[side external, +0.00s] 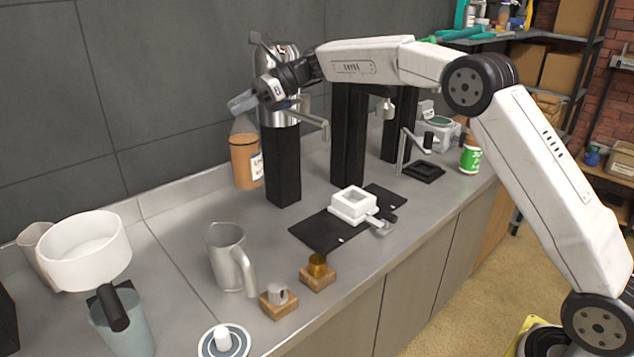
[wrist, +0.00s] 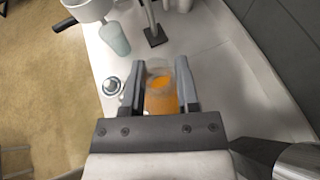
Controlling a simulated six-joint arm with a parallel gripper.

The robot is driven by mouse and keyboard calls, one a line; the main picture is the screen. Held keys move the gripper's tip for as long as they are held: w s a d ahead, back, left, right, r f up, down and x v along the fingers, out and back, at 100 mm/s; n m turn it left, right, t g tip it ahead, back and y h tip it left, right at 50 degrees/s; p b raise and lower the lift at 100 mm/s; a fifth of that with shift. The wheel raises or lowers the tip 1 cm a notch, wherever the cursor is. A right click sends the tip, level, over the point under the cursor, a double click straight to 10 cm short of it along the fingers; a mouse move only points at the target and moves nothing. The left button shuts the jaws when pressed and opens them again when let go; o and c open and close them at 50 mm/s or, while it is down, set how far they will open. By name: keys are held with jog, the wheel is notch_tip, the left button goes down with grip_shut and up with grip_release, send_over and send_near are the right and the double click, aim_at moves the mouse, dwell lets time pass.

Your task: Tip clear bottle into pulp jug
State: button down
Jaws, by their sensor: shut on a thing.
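A clear bottle (side external: 245,162) with orange contents and a white, partly hidden label hangs upright below my gripper (side external: 243,103) in the side view. In the wrist view my gripper (wrist: 158,82) is shut on the bottle (wrist: 160,102), its two grey fingers on either side of the clear upper part and orange body. I cannot tell for certain whether its base touches the counter. No jug is readably marked as pulp.
A white pot (side external: 88,258) and a grey pitcher (side external: 228,265) stand left. Wooden blocks (side external: 318,278) and a round pad (side external: 238,344) lie near the front edge. A black column (side external: 283,165) stands right of the bottle. A white tool (side external: 352,205) sits on a dark mat.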

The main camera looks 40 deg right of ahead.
jog(key=shift+w+a+r+n+g+y, duration=0.15)
jog(key=shift+w+a+r+n+g, duration=0.1)
jog(key=shift+a+n+g, duration=0.35)
jog(key=shift+w+a+r+n+g+y, duration=0.1)
jog(key=shift+a+r+n+g+y, duration=0.15)
jog(key=shift+a, duration=0.55)
jog(key=shift+s+a+f+n+g, duration=0.1)
jog(key=shift+s+a+n+g, duration=0.15)
jog(key=shift+a+n+g, duration=0.5)
jog(key=shift+s+a+n+g, duration=0.2)
jog(key=shift+a+g, duration=0.3)
jog(key=shift+a, duration=0.65)
jog(key=shift+s+a+f+n+g, duration=0.1)
jog(key=shift+s+a+n+g, duration=0.15)
jog(key=shift+a+n+g, duration=0.5)
jog(key=shift+a+r+m, duration=0.1)
jog(key=shift+a+m, duration=0.1)
jog(key=shift+m, duration=0.05)
jog(key=shift+f, duration=2.5)
